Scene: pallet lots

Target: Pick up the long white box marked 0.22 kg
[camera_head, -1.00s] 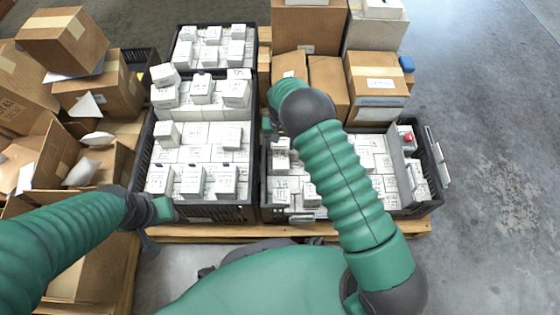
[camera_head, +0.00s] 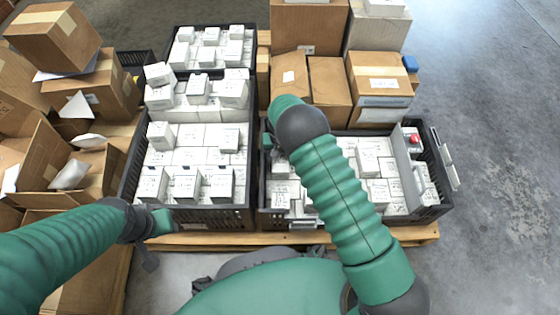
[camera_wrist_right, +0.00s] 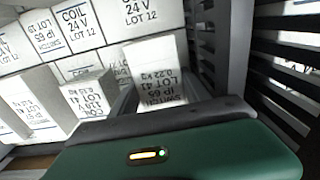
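The white box marked 0.22 kg (camera_wrist_right: 155,68) shows in the right wrist view, its label also reading SWITCH, IP 65 and LOT 41. My right gripper (camera_wrist_right: 163,95) reaches down with one finger on each side of this box's near end; firm contact does not show. In the head view my right gripper (camera_head: 270,142) is over the left end of the right black crate (camera_head: 262,195), partly hidden by my forearm. My left gripper (camera_head: 150,258) hangs empty in front of the left crate; its finger gap is unclear.
White boxes marked COIL (camera_wrist_right: 88,95) stand close by on the left in the wrist view. The crate's slatted wall (camera_wrist_right: 285,60) is close on the right. Cardboard boxes (camera_head: 330,85) stand behind the right crate. The left crate (camera_head: 215,217) holds many white boxes.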

